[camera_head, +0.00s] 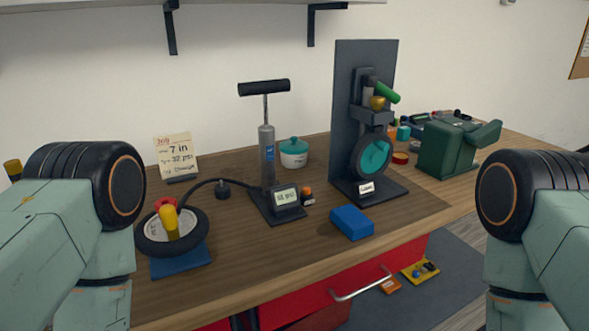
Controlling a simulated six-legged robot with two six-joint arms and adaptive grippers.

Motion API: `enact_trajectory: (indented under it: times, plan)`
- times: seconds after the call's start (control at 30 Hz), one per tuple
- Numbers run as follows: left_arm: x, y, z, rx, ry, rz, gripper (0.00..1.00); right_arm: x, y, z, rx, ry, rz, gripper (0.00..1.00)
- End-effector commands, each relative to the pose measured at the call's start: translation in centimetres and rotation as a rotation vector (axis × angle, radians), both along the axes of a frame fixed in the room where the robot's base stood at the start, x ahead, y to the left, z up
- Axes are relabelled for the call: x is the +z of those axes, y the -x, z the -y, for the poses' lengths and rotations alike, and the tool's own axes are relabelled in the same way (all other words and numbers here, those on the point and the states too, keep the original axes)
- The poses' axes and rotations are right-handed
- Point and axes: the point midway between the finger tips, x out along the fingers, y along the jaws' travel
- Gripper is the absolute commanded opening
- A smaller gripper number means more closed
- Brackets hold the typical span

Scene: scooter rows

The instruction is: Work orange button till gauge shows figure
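A gauge (286,197) with a small lit display sits at the foot of the upright hand pump (267,155). Its figure reads something like "18 psi", too small to be sure. A small dark piece with an orange top (307,191) stands just right of the gauge; it looks like the orange button. A black hose (222,189) runs from the pump toward a small tyre (172,236) on a blue pad. Both my arms show at the sides, but neither gripper is visible.
A blue block (351,222) lies right of the gauge. A dark stand (375,130) holds a teal wheel, with a green machine (447,148) farther right. A teal-lidded pot (293,152) stands behind the pump. The bench front between blue pad and blue block is clear.

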Motion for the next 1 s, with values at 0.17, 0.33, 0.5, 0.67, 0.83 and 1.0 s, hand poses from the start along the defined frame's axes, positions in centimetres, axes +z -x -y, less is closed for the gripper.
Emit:
enact_trajectory:
  times: [0.17,0.33,0.5,0.67,0.83,1.0]
  plan:
    - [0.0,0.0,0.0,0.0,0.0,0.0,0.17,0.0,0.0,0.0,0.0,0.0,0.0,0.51]
    - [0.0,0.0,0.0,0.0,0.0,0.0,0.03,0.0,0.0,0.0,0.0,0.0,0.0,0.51]
    - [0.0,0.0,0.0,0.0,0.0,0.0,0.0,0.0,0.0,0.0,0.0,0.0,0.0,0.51]
    - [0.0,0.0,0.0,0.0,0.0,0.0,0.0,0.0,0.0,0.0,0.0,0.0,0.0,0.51]
    - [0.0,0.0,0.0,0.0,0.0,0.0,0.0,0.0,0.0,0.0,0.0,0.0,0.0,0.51]
    - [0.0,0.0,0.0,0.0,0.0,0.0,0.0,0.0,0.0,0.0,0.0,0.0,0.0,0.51]
